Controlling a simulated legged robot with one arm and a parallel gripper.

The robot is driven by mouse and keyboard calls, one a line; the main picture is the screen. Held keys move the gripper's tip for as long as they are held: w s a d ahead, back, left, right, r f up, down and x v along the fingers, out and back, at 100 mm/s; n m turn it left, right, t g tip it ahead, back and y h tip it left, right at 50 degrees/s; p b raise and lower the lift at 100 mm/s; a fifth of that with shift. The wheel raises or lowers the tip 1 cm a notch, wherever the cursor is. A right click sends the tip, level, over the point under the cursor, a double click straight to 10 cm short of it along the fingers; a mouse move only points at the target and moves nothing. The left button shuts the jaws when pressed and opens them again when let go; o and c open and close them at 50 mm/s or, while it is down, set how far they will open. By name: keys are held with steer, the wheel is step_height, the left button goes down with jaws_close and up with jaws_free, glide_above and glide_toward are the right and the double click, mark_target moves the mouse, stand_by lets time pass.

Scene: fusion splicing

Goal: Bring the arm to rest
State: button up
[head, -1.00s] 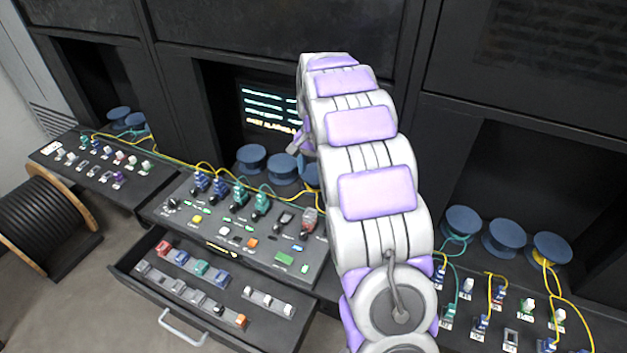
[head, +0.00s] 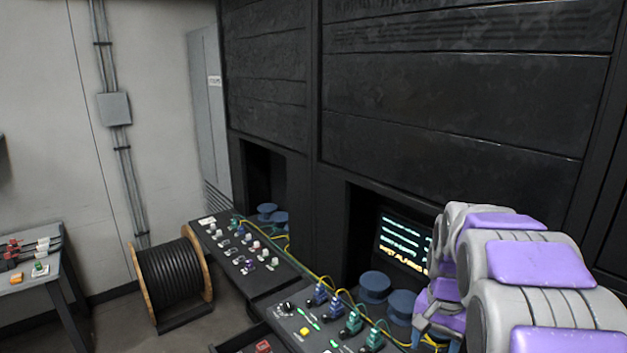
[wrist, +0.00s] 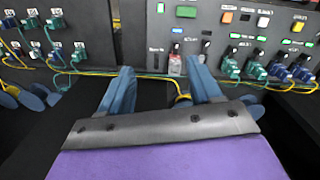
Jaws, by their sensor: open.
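My arm, white and purple, fills the lower right of the head view. My gripper (head: 432,335) shows there only in part, in front of the lit screen and behind the console's connectors. In the wrist view my gripper (wrist: 162,85) has its two blue fingers apart with nothing between them. A yellow cable and the dark console edge show beyond and below the fingers. I cannot tell how far the fingertips are from the console.
The control console (head: 290,318) carries blue and green connectors (head: 350,322). Blue spools (head: 374,287) stand behind it. A lit screen (head: 402,240) sits in the cabinet recess. A cable reel (head: 172,280) stands on the floor, and a side table (head: 30,262) is at far left. Floor between them is clear.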

steer(key=s+a+f+n, duration=0.1)
steer(key=s+a+n, duration=0.1)
steer(key=s, duration=0.8)
steer(key=s+a+f+n+b, duration=0.1)
steer(key=s+a+n, duration=0.2)
steer(key=s, duration=0.7)
steer(key=s+a+f+n+g+b, duration=0.1)
steer(key=s+a, duration=0.4)
steer(key=s, duration=0.5)
steer(key=shift+a+f+n, duration=0.25)
steer(key=shift+f+n, duration=0.05)
steer(key=shift+n, duration=0.6)
steer(key=shift+w, duration=0.1)
